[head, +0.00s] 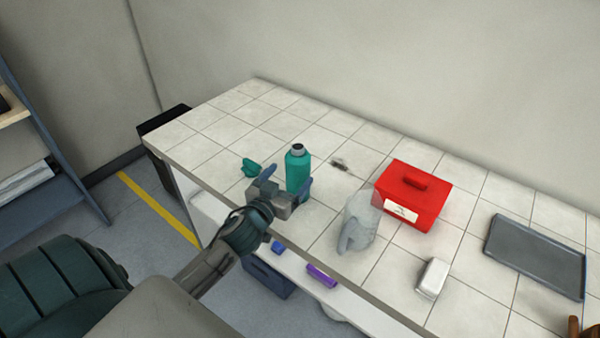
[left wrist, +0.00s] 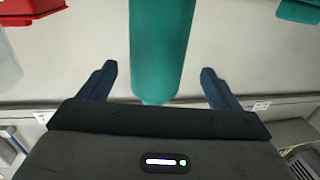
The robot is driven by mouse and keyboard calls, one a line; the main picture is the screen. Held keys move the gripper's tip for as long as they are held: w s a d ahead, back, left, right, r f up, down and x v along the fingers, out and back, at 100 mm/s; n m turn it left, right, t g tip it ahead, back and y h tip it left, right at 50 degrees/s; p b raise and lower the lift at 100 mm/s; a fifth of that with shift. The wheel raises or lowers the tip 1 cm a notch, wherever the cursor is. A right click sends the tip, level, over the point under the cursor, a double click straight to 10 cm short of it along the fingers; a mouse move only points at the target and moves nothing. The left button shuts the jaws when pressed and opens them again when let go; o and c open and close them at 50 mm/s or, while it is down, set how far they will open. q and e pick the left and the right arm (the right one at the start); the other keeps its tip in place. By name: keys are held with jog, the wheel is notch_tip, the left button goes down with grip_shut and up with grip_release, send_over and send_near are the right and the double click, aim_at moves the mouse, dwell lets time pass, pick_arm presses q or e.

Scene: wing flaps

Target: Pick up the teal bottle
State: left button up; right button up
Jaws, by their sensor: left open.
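The teal bottle (head: 298,170) stands upright on the tiled counter, with a grey cap on top. In the left wrist view the bottle (left wrist: 160,50) fills the middle. My left gripper (head: 286,187) is open at the bottle's near side. In the left wrist view its two blue fingers (left wrist: 160,84) are spread, one on each side of the bottle's lower end, with a gap on both sides. The right gripper is not in view.
A small teal object (head: 251,167) lies left of the bottle. A red box (head: 427,209), a translucent grey item (head: 357,224), a white block (head: 433,278) and a grey tray (head: 535,257) are to the right. The counter's far left is clear.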

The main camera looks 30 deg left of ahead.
aim_at(292, 174)
pick_arm(q)
jog(key=shift+w+r, duration=0.15)
jog(key=shift+w, duration=0.45)
jog(key=shift+w+d, duration=0.15)
jog(key=shift+w, duration=0.1)
jog(key=shift+w+r+p, duration=0.15)
jog(key=shift+w+p, duration=0.5)
jog(key=shift+p, duration=0.2)
jog(key=w, duration=0.1)
jog(key=w+p, duration=0.2)
jog(key=shift+w+a+f, duration=0.1)
jog(key=shift+a+f, duration=0.15)
jog(key=shift+f, duration=0.05)
jog(key=shift+w+f, duration=0.1)
jog(key=shift+w, duration=0.2)
jog(key=c, duration=1.1)
jog(key=shift+c, duration=0.3)
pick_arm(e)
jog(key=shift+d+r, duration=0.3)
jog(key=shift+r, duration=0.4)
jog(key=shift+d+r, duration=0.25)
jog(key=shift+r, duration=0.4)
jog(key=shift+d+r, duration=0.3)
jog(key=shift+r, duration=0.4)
